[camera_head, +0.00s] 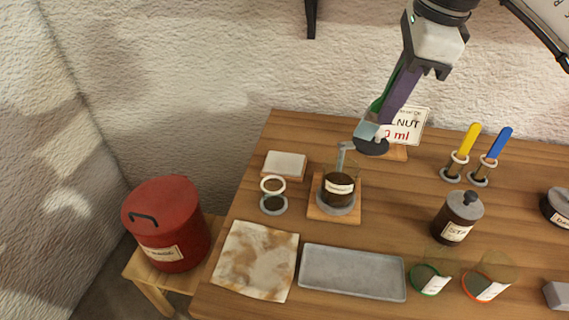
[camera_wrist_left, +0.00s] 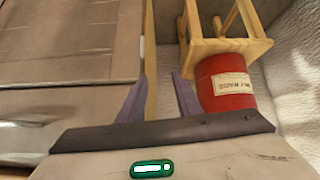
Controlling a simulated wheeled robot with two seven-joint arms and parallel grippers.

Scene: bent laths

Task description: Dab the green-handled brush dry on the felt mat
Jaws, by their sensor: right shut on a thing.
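My right gripper (camera_head: 384,112) comes down from the top, shut on the green-handled brush (camera_head: 378,103). The green handle shows behind the purple finger. A pale blue-grey part and a dark round piece lie at the lower end, and I cannot make out the bristles clearly. The brush is held tilted above the back of the table, behind and right of the stain jar (camera_head: 339,190). A blotchy cream-and-brown square, apparently the felt mat (camera_head: 257,260), lies flat at the table's front left, apart from the brush. My left gripper (camera_wrist_left: 160,88) is open and empty in the left wrist view.
A grey tray (camera_head: 352,272) lies right of the mat. An empty ring holder (camera_head: 273,193) and a pale block (camera_head: 284,165) stand behind it. Yellow (camera_head: 469,138) and blue (camera_head: 498,143) handles stand at the right. A red bin (camera_head: 167,222) stands left of the table.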

